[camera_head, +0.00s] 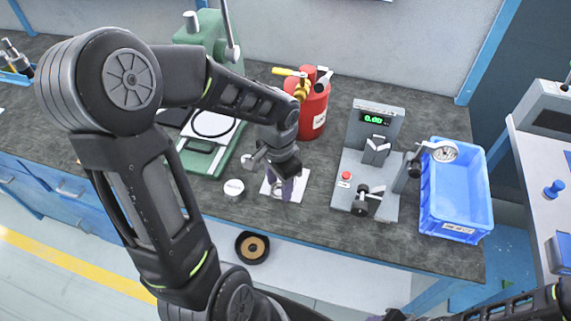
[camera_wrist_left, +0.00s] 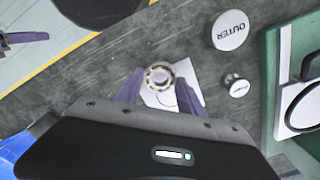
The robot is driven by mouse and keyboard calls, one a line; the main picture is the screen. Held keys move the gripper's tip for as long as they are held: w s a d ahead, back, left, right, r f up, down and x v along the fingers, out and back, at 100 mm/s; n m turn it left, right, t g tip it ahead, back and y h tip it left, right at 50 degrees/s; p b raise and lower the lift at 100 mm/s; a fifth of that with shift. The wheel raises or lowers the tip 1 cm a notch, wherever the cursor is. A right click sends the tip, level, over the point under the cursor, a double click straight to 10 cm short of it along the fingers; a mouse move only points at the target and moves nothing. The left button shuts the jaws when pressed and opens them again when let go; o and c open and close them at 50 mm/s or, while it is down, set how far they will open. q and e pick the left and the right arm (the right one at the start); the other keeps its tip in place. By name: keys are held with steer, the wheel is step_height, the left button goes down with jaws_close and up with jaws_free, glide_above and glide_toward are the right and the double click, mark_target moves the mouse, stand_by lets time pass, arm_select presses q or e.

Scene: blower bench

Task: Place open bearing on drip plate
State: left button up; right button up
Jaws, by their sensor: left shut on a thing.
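My left gripper (camera_head: 284,188) reaches down over the bench beside the green press. In the left wrist view its two purple fingers (camera_wrist_left: 160,92) are shut on the open bearing (camera_wrist_left: 160,76), a small metal ring with balls showing. The white drip plate (camera_head: 303,177) lies under the gripper and also shows in the wrist view (camera_wrist_left: 186,70). The bearing is over the plate; I cannot tell whether it touches it. In the head view the gripper mostly hides the bearing.
A white OUTER cylinder (camera_head: 234,188) and a smaller knobbed piece (camera_wrist_left: 237,86) stand between plate and green press (camera_head: 218,148). A red can (camera_head: 312,112) stands behind. A grey gauge stand (camera_head: 350,165) and blue bin (camera_head: 454,222) are to the right.

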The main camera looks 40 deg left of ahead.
arm_select(q)
steer(key=shift+w+a+r, duration=0.1)
steer(key=shift+w+a, duration=0.15)
steer(key=shift+w, duration=0.35)
steer(key=shift+w, duration=0.2)
steer(key=w, duration=0.1)
steer(key=w+a+p, duration=0.1)
steer(key=w, duration=0.1)
steer(key=shift+w+a, duration=0.15)
steer(key=shift+w, duration=0.15)
steer(key=shift+s+f, duration=0.1)
steer(key=shift+f, duration=0.65)
steer(key=shift+f, duration=0.25)
steer(key=o, duration=1.3)
